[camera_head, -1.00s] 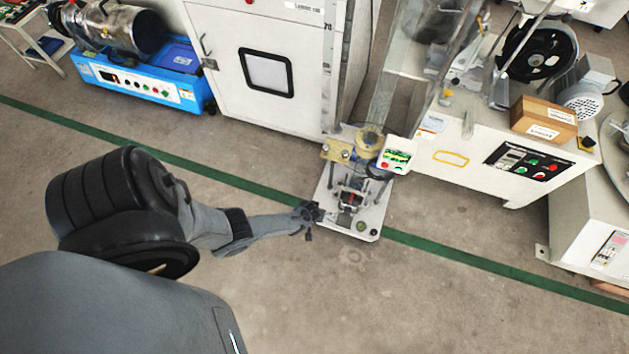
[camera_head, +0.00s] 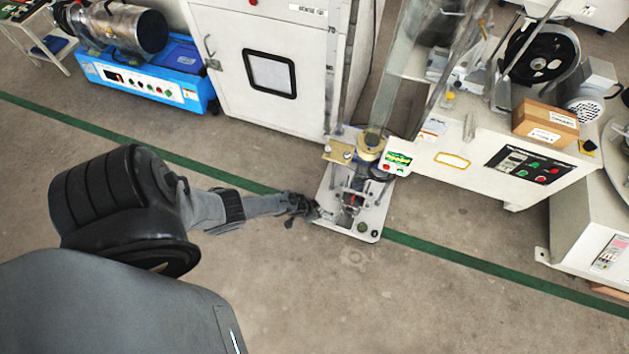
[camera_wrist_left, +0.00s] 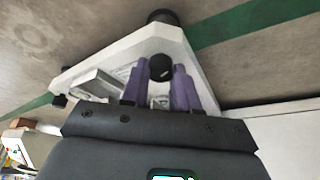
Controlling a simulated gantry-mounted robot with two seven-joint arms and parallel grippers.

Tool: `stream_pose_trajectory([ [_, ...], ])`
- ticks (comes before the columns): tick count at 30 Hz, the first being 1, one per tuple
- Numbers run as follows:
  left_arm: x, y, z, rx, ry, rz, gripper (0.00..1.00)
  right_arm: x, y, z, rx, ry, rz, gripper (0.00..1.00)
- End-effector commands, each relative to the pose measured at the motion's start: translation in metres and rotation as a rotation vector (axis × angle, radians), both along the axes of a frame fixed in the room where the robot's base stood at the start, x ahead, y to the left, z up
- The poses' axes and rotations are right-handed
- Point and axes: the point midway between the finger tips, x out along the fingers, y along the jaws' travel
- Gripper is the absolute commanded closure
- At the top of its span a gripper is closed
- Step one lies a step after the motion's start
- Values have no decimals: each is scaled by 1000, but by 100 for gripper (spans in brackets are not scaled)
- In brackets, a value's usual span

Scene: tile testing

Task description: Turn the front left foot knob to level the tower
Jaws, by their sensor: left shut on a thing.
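The tower stands on a pale base plate (camera_head: 366,227) on the floor, in the middle of the head view. My left gripper (camera_head: 318,214) reaches in from the left at the plate's front left corner. In the left wrist view, the purple fingers of my left gripper (camera_wrist_left: 162,85) are closed around a black foot knob (camera_wrist_left: 160,66) on the plate. The knob's lower part is hidden, and in the head view the gripper hides it. Other black feet show at the plate's edges in the wrist view. My right gripper is not in view.
A white cabinet (camera_head: 230,35) stands behind the tower. A white machine bench (camera_head: 470,165) with a red and green button panel stands to the right. A blue machine (camera_head: 150,85) is at the far left. The floor in front, crossed by a green line (camera_head: 480,258), is clear.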

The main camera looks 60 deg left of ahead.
Motion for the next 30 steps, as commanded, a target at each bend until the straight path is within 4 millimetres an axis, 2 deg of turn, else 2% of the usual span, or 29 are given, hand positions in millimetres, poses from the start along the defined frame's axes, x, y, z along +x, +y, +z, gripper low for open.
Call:
stream_pose_trajectory([
  [17, -2, 1, -2, 2, 6, -37, 100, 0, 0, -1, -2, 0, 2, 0],
  [18, -3, 1, -2, 2, 6, -37, 69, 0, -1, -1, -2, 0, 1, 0],
  [22, -2, 1, -2, 2, 5, -37, 49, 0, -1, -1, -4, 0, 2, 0],
  [23, -2, 1, -2, 2, 4, -36, 46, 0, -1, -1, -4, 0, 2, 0],
  [30, -1, 0, -1, 1, 2, -36, 46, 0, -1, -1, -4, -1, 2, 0],
])
